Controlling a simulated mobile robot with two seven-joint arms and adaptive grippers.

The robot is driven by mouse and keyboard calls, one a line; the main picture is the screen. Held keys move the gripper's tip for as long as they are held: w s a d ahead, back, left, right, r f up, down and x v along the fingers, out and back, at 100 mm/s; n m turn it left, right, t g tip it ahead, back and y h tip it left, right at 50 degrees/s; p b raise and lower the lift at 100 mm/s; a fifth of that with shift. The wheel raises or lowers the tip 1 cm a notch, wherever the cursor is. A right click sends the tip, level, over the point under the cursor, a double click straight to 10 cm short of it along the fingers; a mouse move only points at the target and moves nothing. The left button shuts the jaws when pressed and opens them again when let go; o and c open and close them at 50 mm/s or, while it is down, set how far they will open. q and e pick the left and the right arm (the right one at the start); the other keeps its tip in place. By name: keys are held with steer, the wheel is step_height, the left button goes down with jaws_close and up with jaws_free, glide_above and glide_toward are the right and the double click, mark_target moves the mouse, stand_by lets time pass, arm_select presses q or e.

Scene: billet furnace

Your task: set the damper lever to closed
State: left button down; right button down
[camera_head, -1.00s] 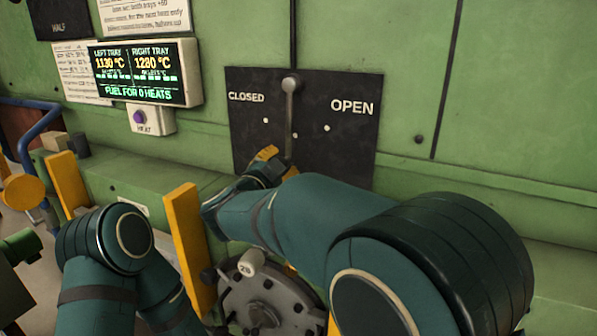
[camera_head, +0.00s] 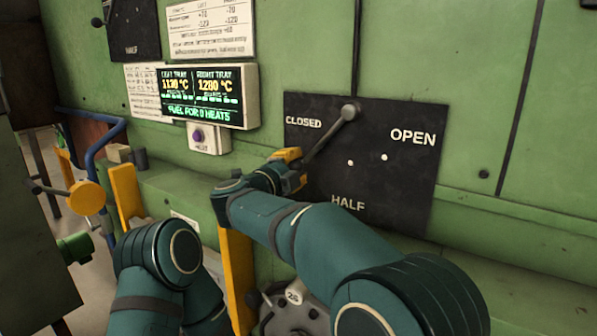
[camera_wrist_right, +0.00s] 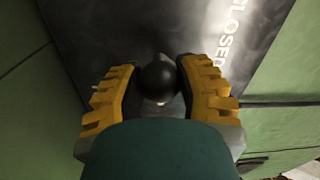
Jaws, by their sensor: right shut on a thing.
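The damper lever (camera_head: 328,132) is a grey rod on a round pivot at the top of a black plate (camera_head: 410,190) marked CLOSED, HALF and OPEN. The rod slants down and left from the pivot, below the CLOSED label (camera_head: 303,123). My right gripper (camera_head: 291,168) is at the rod's lower end, near the plate's left edge. In the right wrist view, its yellow fingers are shut on the lever's black ball knob (camera_wrist_right: 158,79). The head view hides the knob behind the gripper. My left arm shows at lower left, but its gripper does not.
A display (camera_head: 202,96) and a box with a purple HEAT button (camera_head: 208,138) are on the green wall left of the plate. A yellow post (camera_head: 238,275) and a round grey fitting (camera_head: 290,318) stand below my right arm. A blue rail (camera_head: 100,135) is further left.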

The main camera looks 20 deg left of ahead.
steer(key=shift+r, duration=0.3)
steer(key=c, duration=0.5)
jaws_free()
steer(key=shift+f, duration=0.1)
